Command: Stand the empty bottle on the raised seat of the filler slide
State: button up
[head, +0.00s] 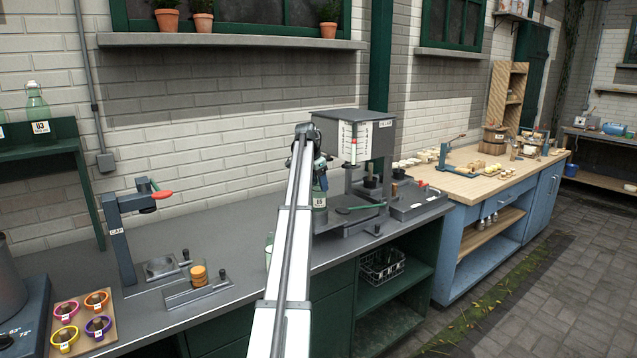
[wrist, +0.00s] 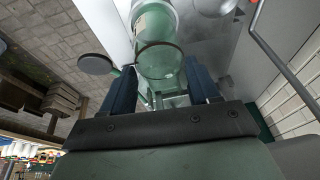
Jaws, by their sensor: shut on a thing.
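The empty bottle (head: 319,199) is clear greenish glass with a pale label. In the head view it is upright just left of the filler (head: 366,150), a grey machine with a white scale panel. My gripper (head: 320,176) is shut on the bottle; in the wrist view the bottle (wrist: 158,50) sits between the two dark fingers (wrist: 162,92). The filler slide (head: 355,221) is a low grey part at the machine's foot, beside the bottle. My arm and the bottle hide part of it. I cannot tell whether the bottle touches the seat.
A capping stand (head: 122,235) with a red-tipped lever is at left on the grey counter. Another glass item (head: 269,248) is partly hidden by my arm. A grey tray (head: 415,202) lies right of the filler. A bottle (head: 38,112) stands on the green shelf.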

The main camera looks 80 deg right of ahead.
jog(key=o, duration=1.3)
jog(key=shift+o, duration=0.2)
jog(key=shift+c, duration=0.5)
jog(key=shift+c, duration=1)
jog(key=shift+r, duration=0.1)
jog(key=shift+r, duration=3.45)
